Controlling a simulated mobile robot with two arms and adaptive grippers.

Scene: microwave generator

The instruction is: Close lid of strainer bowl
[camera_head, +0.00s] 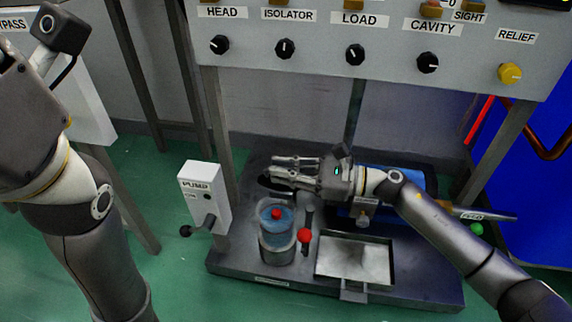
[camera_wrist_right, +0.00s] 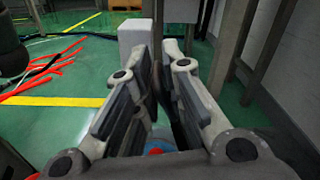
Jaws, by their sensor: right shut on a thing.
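The strainer bowl (camera_head: 277,240) is a clear cylinder with blue contents and a red knob inside, standing upright on the dark metal base. Its blue and red show low between my fingers in the right wrist view (camera_wrist_right: 157,151). A dark, flat, rounded piece (camera_head: 273,184), which looks like the lid, is just above and behind the bowl's open top. My right gripper (camera_head: 279,169) reaches in from the right, shut on this dark lid. The fingers hide part of it, and how it joins the bowl is not clear.
A white pump box (camera_head: 204,192) with a black-knobbed crank stands left of the bowl. A red-knobbed lever (camera_head: 304,236) is close to its right, beside a metal tray (camera_head: 354,261). The knob panel (camera_head: 385,40) hangs above. A blue cylinder (camera_head: 398,180) lies behind my right wrist.

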